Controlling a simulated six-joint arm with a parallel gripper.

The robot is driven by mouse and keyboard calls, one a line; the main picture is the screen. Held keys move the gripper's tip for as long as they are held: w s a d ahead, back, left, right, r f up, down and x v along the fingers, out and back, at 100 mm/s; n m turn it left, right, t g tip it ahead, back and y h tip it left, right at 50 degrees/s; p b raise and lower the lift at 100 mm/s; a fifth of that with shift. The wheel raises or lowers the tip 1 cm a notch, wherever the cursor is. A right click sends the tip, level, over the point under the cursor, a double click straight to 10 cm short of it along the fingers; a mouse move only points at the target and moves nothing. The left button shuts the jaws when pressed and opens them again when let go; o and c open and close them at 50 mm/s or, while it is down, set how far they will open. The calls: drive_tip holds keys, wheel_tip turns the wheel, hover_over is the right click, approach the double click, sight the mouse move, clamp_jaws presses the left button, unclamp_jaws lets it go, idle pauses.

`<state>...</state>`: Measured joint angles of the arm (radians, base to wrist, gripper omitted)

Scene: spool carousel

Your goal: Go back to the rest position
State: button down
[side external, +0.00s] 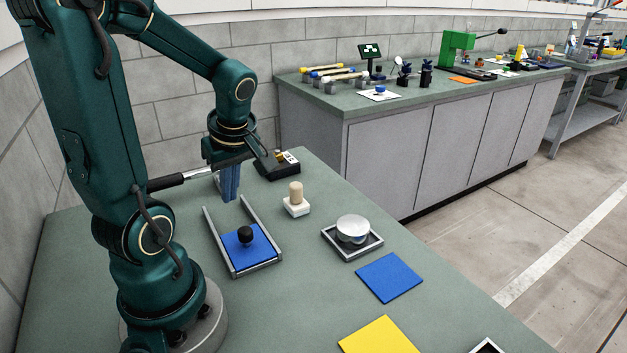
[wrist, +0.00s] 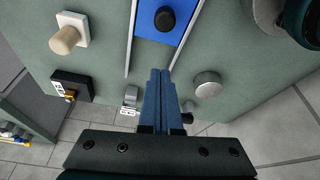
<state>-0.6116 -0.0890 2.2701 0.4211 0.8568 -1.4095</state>
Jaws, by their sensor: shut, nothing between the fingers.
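My gripper (side external: 230,188) hangs pointing down above the back part of the near table, past the far end of a two-railed slide. Its blue fingers are together and hold nothing. In the wrist view the closed fingers (wrist: 159,85) point toward the slide. The slide's blue plate (side external: 262,249) lies between the two metal rails and bears a black knob (side external: 245,233). The blue plate (wrist: 183,32) and knob (wrist: 165,18) also show at the top of the wrist view. The fingers look apart from the plate and knob.
Right of the slide stand a wooden peg on a white block (side external: 296,207) and a silver round piece (side external: 352,228) on a tray. A black box (side external: 278,168) stands behind. Blue (side external: 390,277) and yellow (side external: 380,337) squares lie in front. A grey wall is behind.

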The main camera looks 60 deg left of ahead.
drive_tip(key=d+r+m+t+h, duration=0.2)
drive_tip(key=d+r+m+t, duration=0.1)
drive_tip(key=d+m, duration=0.6)
drive_tip(key=w+d+r+m+t+h, duration=0.1)
drive_tip(key=d+r+m+t+h, duration=0.1)
drive_tip(key=d+m, duration=0.6)
drive_tip(key=r+m+t, duration=0.1)
drive_tip(key=m, duration=0.2)
drive_tip(key=shift+w+d, duration=0.2)
drive_tip(key=shift+d, duration=0.15)
